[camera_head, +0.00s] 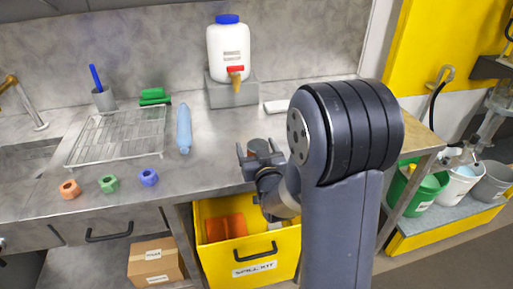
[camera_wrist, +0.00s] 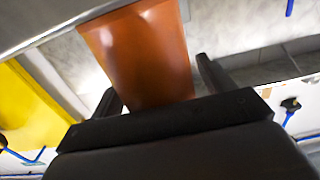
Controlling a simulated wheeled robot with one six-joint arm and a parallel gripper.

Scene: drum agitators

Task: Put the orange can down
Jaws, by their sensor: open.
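The orange can (camera_wrist: 140,50) fills the middle of the wrist view, between the two dark fingers of my gripper (camera_wrist: 158,77). The fingers are open, with a clear gap on the right side of the can; contact on the left is hard to tell. In the head view my gripper (camera_head: 258,154) is at the front edge of the counter, right of the middle.
A white jug (camera_head: 228,52) stands at the back on a grey block. A wire rack (camera_head: 117,135), a blue bottle (camera_head: 184,130) and several coloured nuts lie left. An open yellow spill-kit bin (camera_head: 277,243) sits below my gripper. The counter (camera_head: 213,150) left of my gripper is clear.

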